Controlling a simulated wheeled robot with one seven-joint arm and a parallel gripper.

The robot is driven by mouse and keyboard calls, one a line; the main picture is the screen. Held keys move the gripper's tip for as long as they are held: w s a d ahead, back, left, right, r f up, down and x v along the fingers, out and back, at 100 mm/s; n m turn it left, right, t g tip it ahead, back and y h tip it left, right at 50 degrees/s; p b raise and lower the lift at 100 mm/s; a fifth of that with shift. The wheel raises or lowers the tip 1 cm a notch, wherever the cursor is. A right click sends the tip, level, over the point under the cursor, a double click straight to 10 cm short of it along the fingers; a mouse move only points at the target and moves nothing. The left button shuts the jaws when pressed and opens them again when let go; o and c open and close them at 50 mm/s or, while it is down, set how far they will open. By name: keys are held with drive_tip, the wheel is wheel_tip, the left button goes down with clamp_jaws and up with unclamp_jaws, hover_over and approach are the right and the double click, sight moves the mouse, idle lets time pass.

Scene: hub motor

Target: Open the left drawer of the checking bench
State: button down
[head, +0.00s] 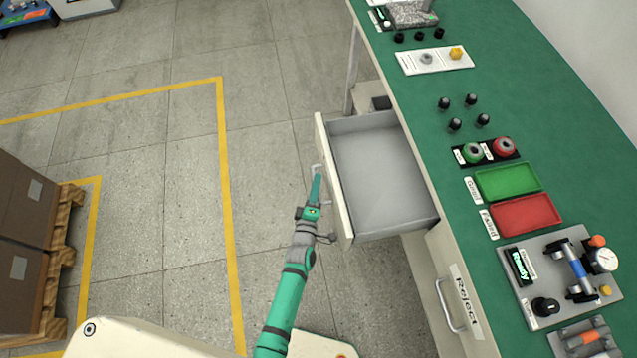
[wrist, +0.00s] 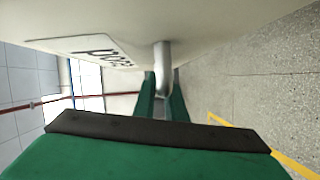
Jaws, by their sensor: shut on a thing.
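The left drawer (head: 378,165) of the checking bench (head: 440,75) stands pulled out over the floor. Its grey inside is empty. Its cream front panel (head: 333,182) faces left, towards my arm. My gripper (head: 317,174) is at the handle on that front, shut on it. In the wrist view the silver handle (wrist: 162,58) comes down between my green fingers (wrist: 162,100), and part of a label shows on the drawer front (wrist: 200,25). The fingertips' exact contact with the handle is hard to see.
A shut drawer with a "Reject" label (head: 466,295) and its own handle (head: 449,305) is nearer on the bench. Green (head: 507,181) and red (head: 526,215) trays and a test fixture (head: 560,275) stand on top. Boxes on a pallet (head: 62,255) are at left. The floor between is clear.

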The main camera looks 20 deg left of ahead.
drive_tip(key=c, duration=1.8)
unclamp_jaws()
drive_tip(key=shift+s, duration=0.15)
drive_tip(key=shift+s+d+r, duration=0.15)
drive_tip(key=shift+s, duration=1.6)
drive_tip(key=shift+s+d+r, duration=0.15)
drive_tip(key=shift+s, duration=1.6)
drive_tip(key=shift+s+d+r, duration=0.15)
drive_tip(key=shift+s, duration=1.6)
